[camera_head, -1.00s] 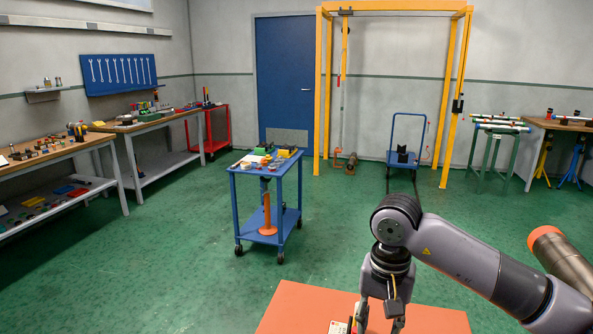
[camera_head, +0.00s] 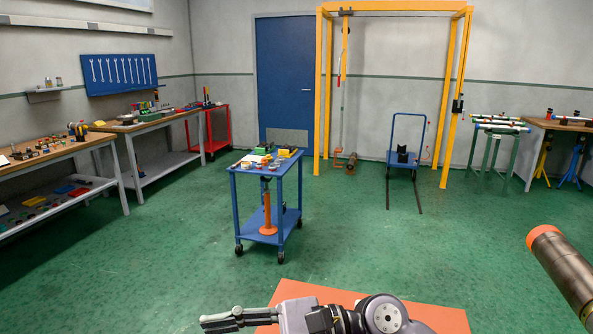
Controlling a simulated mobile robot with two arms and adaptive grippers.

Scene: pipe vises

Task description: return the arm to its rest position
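My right arm lies folded low across the bottom of the head view, over an orange surface (camera_head: 435,315). Its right gripper (camera_head: 208,321) points left, past the left edge of that surface, with green floor behind it. I see nothing held in it, but the gap between its fingers cannot be made out. The lower part of the arm is cut off by the frame edge. My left gripper is not in view.
A brown-grey pipe with an orange end (camera_head: 567,270) sticks in at the right. A blue cart (camera_head: 236,200) stands ahead, with a yellow gantry (camera_head: 323,100) behind it. Workbenches (camera_head: 50,152) line the left wall. The green floor between is clear.

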